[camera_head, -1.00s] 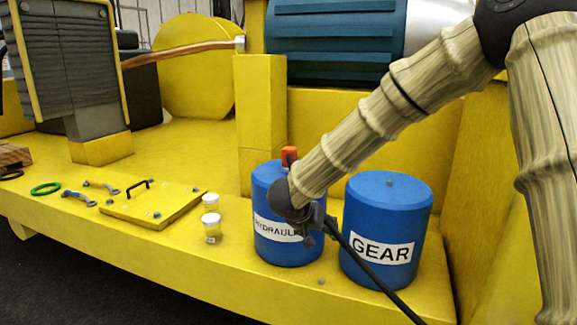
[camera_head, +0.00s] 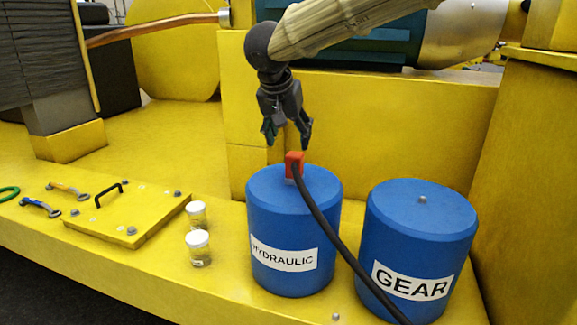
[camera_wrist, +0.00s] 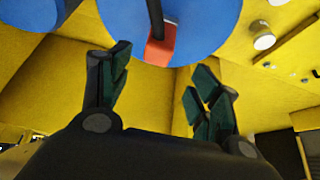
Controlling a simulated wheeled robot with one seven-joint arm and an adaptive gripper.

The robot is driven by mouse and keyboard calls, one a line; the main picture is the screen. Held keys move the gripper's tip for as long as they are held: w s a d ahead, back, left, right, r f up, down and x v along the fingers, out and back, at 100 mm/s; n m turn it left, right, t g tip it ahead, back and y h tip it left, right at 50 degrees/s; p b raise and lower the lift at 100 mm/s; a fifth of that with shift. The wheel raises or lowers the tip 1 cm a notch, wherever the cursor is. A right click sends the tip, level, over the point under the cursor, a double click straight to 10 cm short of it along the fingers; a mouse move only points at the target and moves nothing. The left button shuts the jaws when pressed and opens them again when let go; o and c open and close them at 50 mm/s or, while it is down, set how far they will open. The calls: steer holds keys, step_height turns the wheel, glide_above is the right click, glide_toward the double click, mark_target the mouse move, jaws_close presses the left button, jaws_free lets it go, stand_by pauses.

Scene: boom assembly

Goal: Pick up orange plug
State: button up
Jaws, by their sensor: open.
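The orange plug (camera_head: 293,164) stands on top of the blue drum labelled HYDRAULIC (camera_head: 292,225), with a black hose (camera_head: 330,229) running from it down to the lower right. In the wrist view the orange plug (camera_wrist: 160,47) shows between and beyond the fingertips, with the hose on it. My gripper (camera_head: 288,137) points down just above the plug in the head view. Its fingers are apart and hold nothing. The wrist view shows my gripper (camera_wrist: 160,75) with its fingers open on both sides of the plug.
A blue drum labelled GEAR (camera_head: 422,230) stands to the right. Two small jars (camera_head: 198,249), a yellow plate with a black handle (camera_head: 128,210) and wrenches (camera_head: 40,207) lie to the left. A yellow wall (camera_head: 395,125) rises behind the drums.

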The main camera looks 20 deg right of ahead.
mark_target(294, 154)
steer(key=shift+s+d+f+p, duration=0.35)
steer(key=shift+d+f, duration=0.3)
steer(key=shift+f, duration=0.25)
steer(key=w+f, duration=0.2)
steer(key=shift+w+d+f, duration=0.15)
steer(key=shift+w, duration=0.15)
steer(key=shift+s+d+f+p, duration=0.25)
steer(key=shift+f+p, duration=0.1)
steer(key=shift+p, duration=0.4)
steer(key=x, duration=0.3)
steer(key=shift+w+a+f+p, duration=0.15)
steer(key=shift+w+f+p, duration=0.05)
steer(key=shift+w+p, duration=0.2)
steer(key=shift+s+r, duration=0.15)
steer(key=shift+s, duration=0.15)
steer(key=shift+c, duration=1.2)
steer(key=shift+w, duration=0.15)
steer(key=c, duration=1)
jaws_close()
